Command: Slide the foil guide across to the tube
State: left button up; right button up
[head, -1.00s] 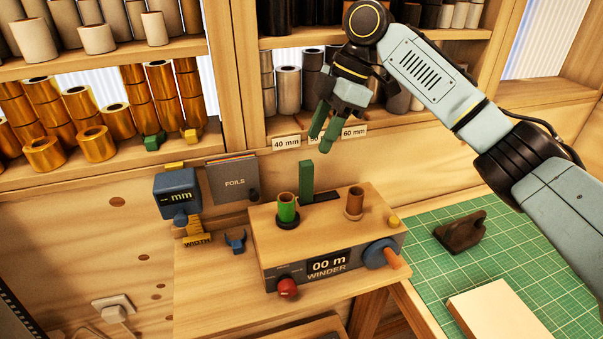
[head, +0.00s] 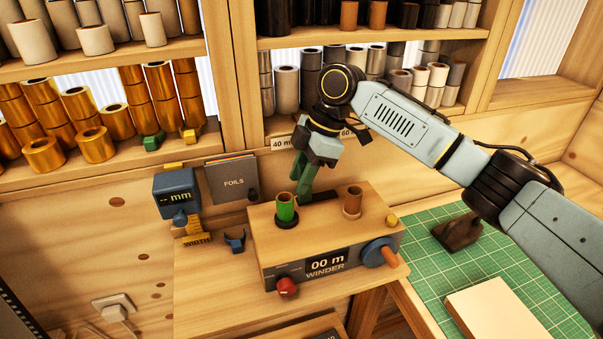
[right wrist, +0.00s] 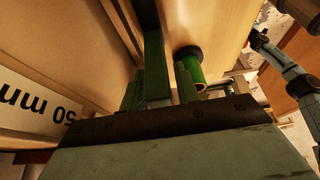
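The foil guide is a green upright block (right wrist: 155,60) on top of the wooden winder (head: 330,228). In the right wrist view it stands between the green fingers of my right gripper (right wrist: 160,92). The fingers look apart, with a small gap on the right side of the guide. In the head view my right gripper (head: 306,178) reaches down over the guide and mostly hides it. A bare brown tube (head: 352,200) stands on the winder's right holder. A green foil roll (head: 286,207) stands on the left holder, close to the guide.
A dark slot (head: 318,196) runs along the winder top. A blue crank (head: 380,252) and red knob (head: 287,287) are on its front. A blue mm gauge (head: 176,192) and FOILS booklet (head: 232,180) stand left. A green mat (head: 510,260) lies right.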

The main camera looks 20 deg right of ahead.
grip_shut()
jog(key=d+p, duration=0.3)
jog(key=d, duration=0.1)
jog(key=shift+w+d+r+p, duration=0.1)
jog(key=shift+d+r+p, duration=0.05)
jog(key=shift+d+p, duration=0.2)
jog(key=shift+d, duration=0.3)
jog(key=shift+o, duration=1.4)
grip_release()
jog(key=shift+d, duration=0.15)
